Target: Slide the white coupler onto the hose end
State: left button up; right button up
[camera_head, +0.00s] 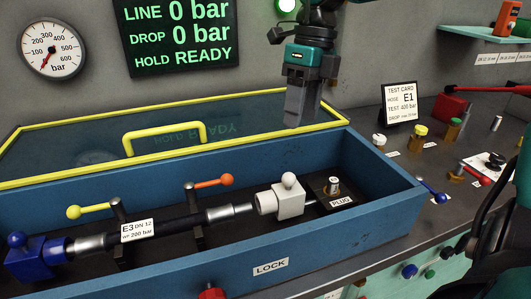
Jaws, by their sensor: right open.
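The white coupler (281,201), a block with a round knob on top, sits in the right half of the blue trough. The black hose (180,224) lies left of it, with a label reading E3. The hose's silver end (222,213) points right, its thin tip close to the coupler's left face. I cannot tell whether they touch. My right gripper (298,121) is open and empty, pointing down above and behind the coupler, near the trough's back rim. Its fingers overlap from this angle. My left gripper is not in view.
The trough (390,200) has a raised yellow-framed lid (60,148) behind it. Clamps with yellow (75,212) and orange (226,180) handles straddle the hose. A blue coupler (33,260) is at its left end. A plug (333,186) stands right of the white coupler. Small fittings crowd the right bench.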

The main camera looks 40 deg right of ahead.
aim_at(290, 173)
jog(key=f, duration=0.4)
jog(key=a+f, duration=0.1)
jog(key=f, duration=0.3)
jog(key=a+f, duration=0.1)
jog(key=f, duration=0.3)
jog(key=shift+s+a+f+b, duration=0.2)
jog(key=shift+f+b, duration=0.05)
jog(key=shift+b, duration=0.05)
grip_shut()
